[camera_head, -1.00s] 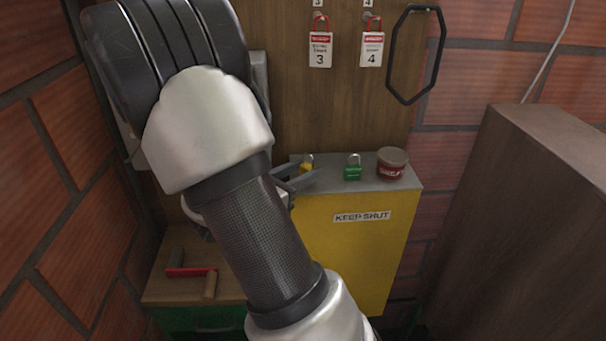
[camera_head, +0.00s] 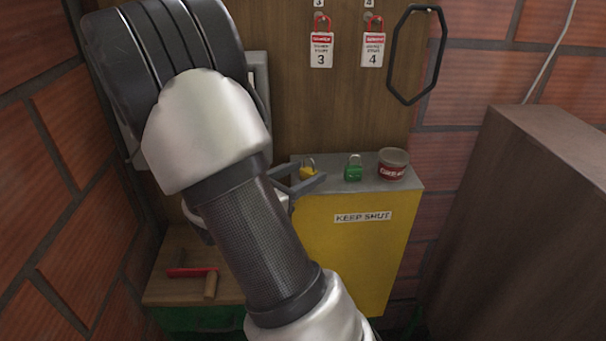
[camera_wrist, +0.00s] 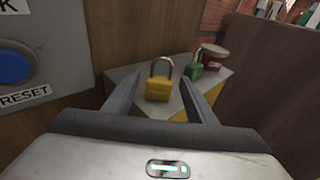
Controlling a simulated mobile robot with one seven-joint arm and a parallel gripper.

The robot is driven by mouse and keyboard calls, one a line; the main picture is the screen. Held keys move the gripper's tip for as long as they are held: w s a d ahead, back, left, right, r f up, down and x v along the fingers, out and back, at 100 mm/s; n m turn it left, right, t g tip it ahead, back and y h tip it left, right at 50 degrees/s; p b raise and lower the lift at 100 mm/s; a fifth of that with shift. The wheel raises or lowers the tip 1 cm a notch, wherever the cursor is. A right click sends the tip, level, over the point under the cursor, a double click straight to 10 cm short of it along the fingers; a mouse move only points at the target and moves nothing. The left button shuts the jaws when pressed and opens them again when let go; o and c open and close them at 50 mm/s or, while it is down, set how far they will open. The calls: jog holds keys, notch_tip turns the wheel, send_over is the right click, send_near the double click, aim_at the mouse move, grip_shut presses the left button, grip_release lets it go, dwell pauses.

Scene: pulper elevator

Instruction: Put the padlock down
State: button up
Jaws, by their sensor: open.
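A yellow padlock (camera_wrist: 159,86) with a grey shackle stands upright on the grey top of the yellow cabinet (camera_head: 345,240). It also shows in the head view (camera_head: 308,172), near the cabinet's left end. A green padlock (camera_head: 353,170) stands to its right, also on the cabinet top. My gripper (camera_head: 305,180) is open and empty just in front of the yellow padlock. In the wrist view, its two fingers (camera_wrist: 160,100) reach forward on either side of the yellow padlock, with gaps visible and the padlock beyond or between the tips.
A red-and-wood tool (camera_head: 205,277) lies on a lower box. A brown cabinet (camera_head: 535,220) stands at right. A blue button (camera_wrist: 12,67) is at left.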

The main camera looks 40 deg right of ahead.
jog(key=v, duration=1.2)
jog(key=s+m+g+y, duration=0.4)
jog(key=s+m+y, duration=0.3)
jog(key=s+m, duration=0.45)
jog(key=s+a+r+m+t+y, duration=0.1)
jog(key=a+r+m+t+y, duration=0.2)
jog(key=a, duration=0.3)
jog(key=s+a+r+m+t+y, duration=0.1)
jog(key=a+r+m+t+y, duration=0.2)
jog(key=a+m+y, duration=0.2)
jog(key=shift+s+a+r+m+y+b, duration=0.15)
jog(key=shift+s+a+m+y+b, duration=0.25)
jog(key=shift+a+m, duration=0.25)
